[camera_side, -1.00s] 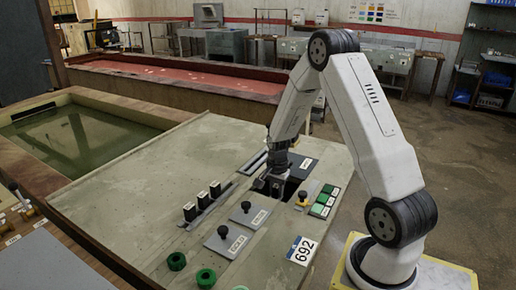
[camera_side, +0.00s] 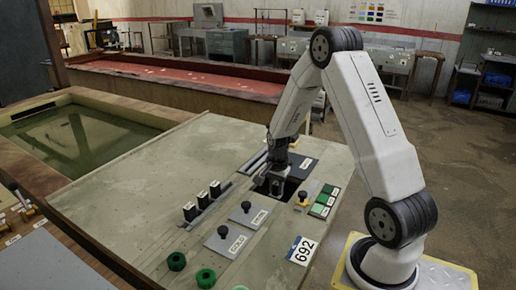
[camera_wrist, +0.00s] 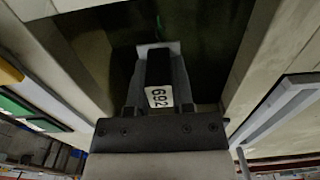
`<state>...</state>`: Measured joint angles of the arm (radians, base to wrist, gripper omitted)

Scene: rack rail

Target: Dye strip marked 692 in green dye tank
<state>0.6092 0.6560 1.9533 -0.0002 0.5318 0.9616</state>
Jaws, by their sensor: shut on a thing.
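My gripper (camera_side: 274,187) is over a dark square opening (camera_side: 291,188) in the grey deck, with its fingers pointing down. In the wrist view my gripper (camera_wrist: 158,80) is shut on a black holder with a white tag reading 692, the strip's mark (camera_wrist: 159,97). A pale piece (camera_wrist: 170,47) shows at the holder's far end, inside the opening. Whether the strip touches liquid is too dark to tell. A small green glint (camera_wrist: 158,20) shows in the opening. A white and blue card marked 692 (camera_side: 302,250) lies on the deck's near right edge.
Three black tagged holders (camera_side: 203,198) stand in a rail to the left. Two labelled grey lids with knobs (camera_side: 226,239) (camera_side: 249,212) cover nearby deck. A dark plate (camera_side: 302,166) lies behind the opening. Green swatches (camera_side: 325,200) are right of it. Green rings (camera_side: 206,278) sit in front.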

